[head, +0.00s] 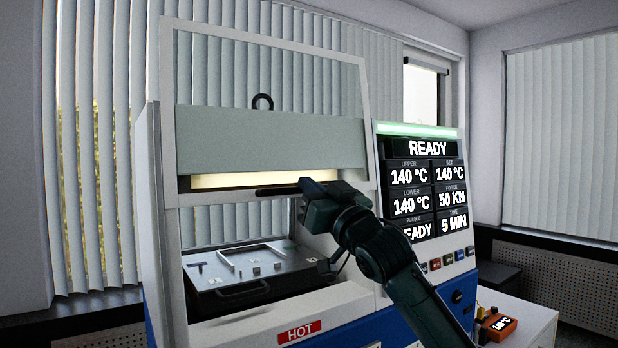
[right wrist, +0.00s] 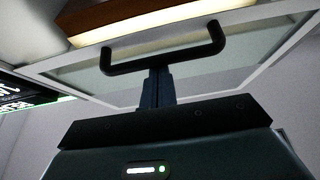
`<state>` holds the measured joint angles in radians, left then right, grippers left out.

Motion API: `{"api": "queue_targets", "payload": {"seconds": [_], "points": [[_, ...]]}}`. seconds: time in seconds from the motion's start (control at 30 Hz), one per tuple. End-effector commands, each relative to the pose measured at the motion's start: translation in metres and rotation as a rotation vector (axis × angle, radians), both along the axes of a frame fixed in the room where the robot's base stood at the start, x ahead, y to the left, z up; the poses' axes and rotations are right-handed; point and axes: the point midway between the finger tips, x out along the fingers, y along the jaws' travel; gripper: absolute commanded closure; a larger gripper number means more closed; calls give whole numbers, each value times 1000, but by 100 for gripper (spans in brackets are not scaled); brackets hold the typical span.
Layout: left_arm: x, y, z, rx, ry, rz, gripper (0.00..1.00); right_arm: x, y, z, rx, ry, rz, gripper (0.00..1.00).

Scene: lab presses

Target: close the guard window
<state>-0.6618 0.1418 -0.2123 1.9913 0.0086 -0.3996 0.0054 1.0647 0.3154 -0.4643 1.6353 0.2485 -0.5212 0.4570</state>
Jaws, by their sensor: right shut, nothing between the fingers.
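The guard window (head: 225,197) is a white-framed clear pane on the front of the press. It stands raised, with its lower rail above the open work space. Its black bar handle (head: 275,190) is on the lower rail. In the right wrist view the handle (right wrist: 165,62) is a wide U-shaped bar across the frame. My right gripper (head: 304,187) is at the right end of the handle in the head view. Its fingers (right wrist: 157,72) are shut and empty, at the middle of the bar in the wrist view. I cannot tell whether they touch it. My left gripper is out of view.
Below the window, the lower platen (head: 205,280) holds a tray with a front handle. A display panel (head: 425,185) reads READY and 140 °C. A red HOT label (head: 304,332) is on the front. A small orange device (head: 497,327) lies on the right table.

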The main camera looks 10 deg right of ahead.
Motion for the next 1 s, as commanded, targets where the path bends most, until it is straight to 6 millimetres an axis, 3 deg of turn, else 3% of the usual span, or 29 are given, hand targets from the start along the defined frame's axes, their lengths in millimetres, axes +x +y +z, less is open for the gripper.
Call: {"api": "queue_targets", "payload": {"seconds": [0.03, 0.37, 0.5, 0.73, 1.0], "points": [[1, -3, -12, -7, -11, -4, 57, 0, 0, -31, -1, 15, 1, 100], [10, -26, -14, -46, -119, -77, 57, -14, -6, -144, -2, 18, 0, 100], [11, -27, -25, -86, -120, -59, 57, -20, -8, -186, -2, 19, 0, 100], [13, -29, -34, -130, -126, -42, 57, -26, -11, -234, -2, 17, 0, 100], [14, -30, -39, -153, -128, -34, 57, -30, -13, -258, -2, 13, -1, 100]]}}
